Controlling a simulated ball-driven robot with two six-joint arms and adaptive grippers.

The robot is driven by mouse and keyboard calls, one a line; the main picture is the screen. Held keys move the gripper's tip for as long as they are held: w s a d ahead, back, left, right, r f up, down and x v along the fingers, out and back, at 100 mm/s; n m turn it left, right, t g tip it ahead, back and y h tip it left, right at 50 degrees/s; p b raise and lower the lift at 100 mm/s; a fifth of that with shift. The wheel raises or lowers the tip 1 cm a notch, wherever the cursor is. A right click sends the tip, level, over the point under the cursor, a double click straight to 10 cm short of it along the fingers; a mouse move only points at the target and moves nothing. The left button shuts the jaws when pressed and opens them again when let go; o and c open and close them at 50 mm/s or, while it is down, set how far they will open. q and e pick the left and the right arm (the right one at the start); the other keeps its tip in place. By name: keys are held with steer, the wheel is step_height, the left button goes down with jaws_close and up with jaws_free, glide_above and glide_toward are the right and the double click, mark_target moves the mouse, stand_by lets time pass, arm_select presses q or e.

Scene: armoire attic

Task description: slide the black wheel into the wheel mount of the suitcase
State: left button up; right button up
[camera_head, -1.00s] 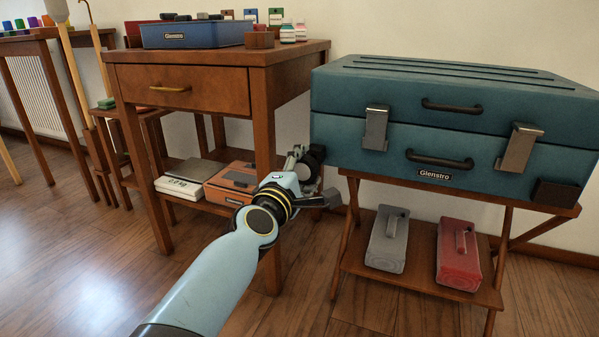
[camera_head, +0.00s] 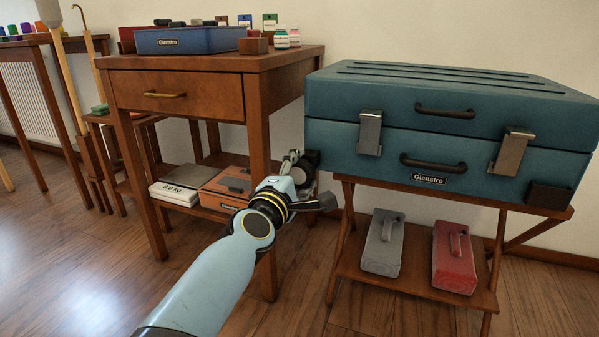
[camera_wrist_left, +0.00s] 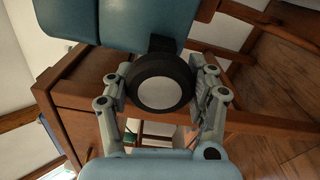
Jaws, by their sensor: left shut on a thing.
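The teal suitcase (camera_head: 340,148) lies closed on a wooden folding stand; part of it shows at the top of the left wrist view (camera_wrist_left: 120,22). The wheel mount at its lower left corner is mostly hidden in the head view; a dark block (camera_wrist_left: 165,42) shows just beyond the wheel in the left wrist view. My left gripper (camera_head: 299,166) is shut on the black wheel (camera_wrist_left: 162,84), which has a pale hub and sits between the two fingers. The wheel (camera_head: 312,158) is right by the suitcase's lower left corner; I cannot tell whether it is seated. My right gripper is not in view.
A wooden side table (camera_head: 185,64) with a blue case (camera_head: 190,40) on top stands left of the suitcase. Its lower shelf holds a scale (camera_head: 180,190) and an orange box (camera_head: 226,187). Grey (camera_head: 383,245) and red (camera_head: 455,258) blocks lie on the stand's lower shelf.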

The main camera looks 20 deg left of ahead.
mark_target(306, 164)
arm_select(q)
steer(key=shift+w, duration=1.9)
steer(key=o, duration=1.3)
steer(key=shift+c, duration=0.2)
steer(key=shift+d, duration=0.1)
steer(key=s, duration=1.2)
steer(key=shift+a, duration=0.2)
steer(key=shift+f, duration=0.1)
